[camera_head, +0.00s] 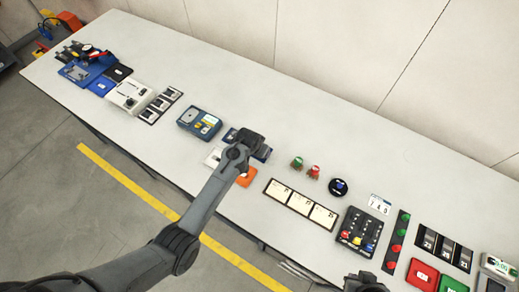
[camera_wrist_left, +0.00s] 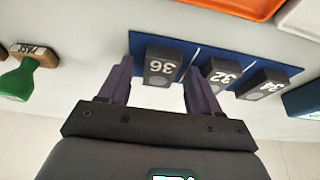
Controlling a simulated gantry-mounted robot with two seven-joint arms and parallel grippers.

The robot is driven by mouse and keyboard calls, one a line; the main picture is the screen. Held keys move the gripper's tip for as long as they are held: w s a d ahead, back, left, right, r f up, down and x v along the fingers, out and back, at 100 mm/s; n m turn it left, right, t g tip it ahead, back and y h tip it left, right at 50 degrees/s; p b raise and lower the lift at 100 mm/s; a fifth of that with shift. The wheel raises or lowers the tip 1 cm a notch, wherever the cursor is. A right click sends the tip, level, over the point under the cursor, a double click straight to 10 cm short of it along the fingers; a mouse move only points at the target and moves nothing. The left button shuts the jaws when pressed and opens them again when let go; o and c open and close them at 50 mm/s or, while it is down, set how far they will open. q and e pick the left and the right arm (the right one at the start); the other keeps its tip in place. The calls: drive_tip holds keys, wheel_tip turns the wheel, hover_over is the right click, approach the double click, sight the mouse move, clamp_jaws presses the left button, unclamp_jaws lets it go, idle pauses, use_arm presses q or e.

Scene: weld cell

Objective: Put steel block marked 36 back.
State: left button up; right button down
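The dark steel block marked 36 (camera_wrist_left: 160,66) stands on a blue strip (camera_wrist_left: 206,56) in the left wrist view, with its number upside down. My left gripper (camera_wrist_left: 158,74) is open, with one purple-grey finger on each side of this block; a gap shows at the left finger, and contact at the right one is unclear. Blocks marked 32 (camera_wrist_left: 220,76) and 34 (camera_wrist_left: 264,84) stand beside it on the same strip. In the head view my left gripper (camera_head: 248,138) covers the block and most of the strip. A dark part at the bottom edge may be my right arm; its fingers do not show.
A blue meter (camera_head: 199,122) stands left of my left gripper. Framed cards (camera_head: 300,202) lie to the right. Bare bench surrounds the back.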

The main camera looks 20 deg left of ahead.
use_arm(q)
drive_tip(key=shift+s+r, duration=0.15)
drive_tip(key=shift+r, duration=0.45)
drive_tip(key=d+p+v, duration=0.1)
drive_tip(key=p+v, duration=0.1)
drive_tip(key=v, duration=0.8)
drive_tip(key=s+a+r, duration=0.1)
drive_tip(key=s+a, duration=0.1)
drive_tip(key=s, duration=1.2)
drive_tip(key=s+a+r+g, duration=0.1)
drive_tip(key=s+r, duration=0.1)
drive_tip(key=s, duration=1.3)
drive_tip(key=shift+a+r+y, duration=0.15)
drive_tip(key=shift+a+y, duration=0.15)
drive_tip(key=shift+a, duration=0.1)
drive_tip(key=shift+s, duration=0.1)
